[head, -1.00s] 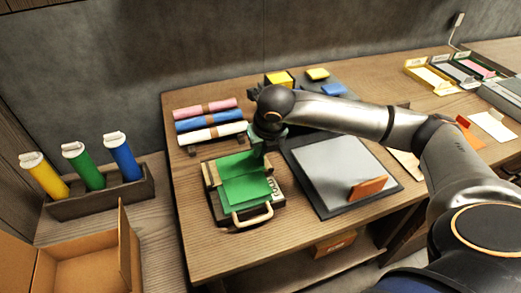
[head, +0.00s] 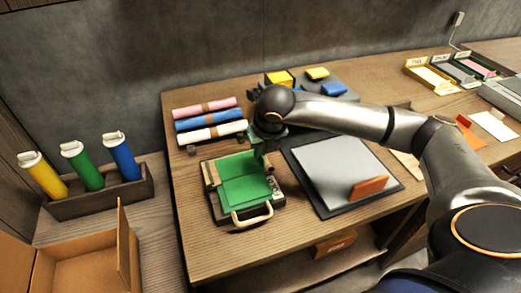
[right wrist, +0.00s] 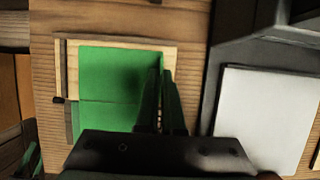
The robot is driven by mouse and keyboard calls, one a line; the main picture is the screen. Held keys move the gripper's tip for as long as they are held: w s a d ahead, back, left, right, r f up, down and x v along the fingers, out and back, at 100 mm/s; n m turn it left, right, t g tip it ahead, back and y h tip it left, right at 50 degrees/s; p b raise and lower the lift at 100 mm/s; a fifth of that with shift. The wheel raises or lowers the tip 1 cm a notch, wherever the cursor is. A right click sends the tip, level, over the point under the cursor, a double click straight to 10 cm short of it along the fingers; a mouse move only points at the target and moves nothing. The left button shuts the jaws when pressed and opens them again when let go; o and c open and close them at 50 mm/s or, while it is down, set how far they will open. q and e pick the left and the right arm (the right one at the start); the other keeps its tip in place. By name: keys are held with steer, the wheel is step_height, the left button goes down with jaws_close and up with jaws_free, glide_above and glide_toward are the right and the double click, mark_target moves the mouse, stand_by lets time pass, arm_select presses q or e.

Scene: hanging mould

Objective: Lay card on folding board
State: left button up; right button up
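The green card (head: 243,190) lies on the folding board (head: 219,209), a pale wooden board on a dark base with a cream handle. A crease line runs across the card. In the right wrist view the card (right wrist: 105,80) covers most of the board (right wrist: 170,54), with a pale strip bare along its top and left. My right gripper (head: 260,158) is over the card's upper right side. In the right wrist view its dark fingers (right wrist: 161,118) are close together at the card's right edge, with a narrow gap; whether they pinch the card is unclear. My left gripper is not visible.
A dark-framed grey panel (head: 335,170) with an orange block (head: 368,187) lies right of the board. Pink, blue and white rolls (head: 212,133) lie behind it. Coloured cylinders (head: 84,165) stand in a holder at left, above an open cardboard box (head: 85,269). The table front is clear.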

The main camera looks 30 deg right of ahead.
steer(key=o, duration=0.5)
steer(key=shift+o, duration=0.2)
steer(key=shift+s+r, duration=0.1)
steer(key=shift+r, duration=0.3)
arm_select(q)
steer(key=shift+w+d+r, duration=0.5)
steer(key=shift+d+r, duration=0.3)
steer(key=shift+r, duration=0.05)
arm_select(e)
steer(key=v, duration=1.1)
steer(key=shift+s+r, duration=0.3)
steer(key=shift+a, duration=0.15)
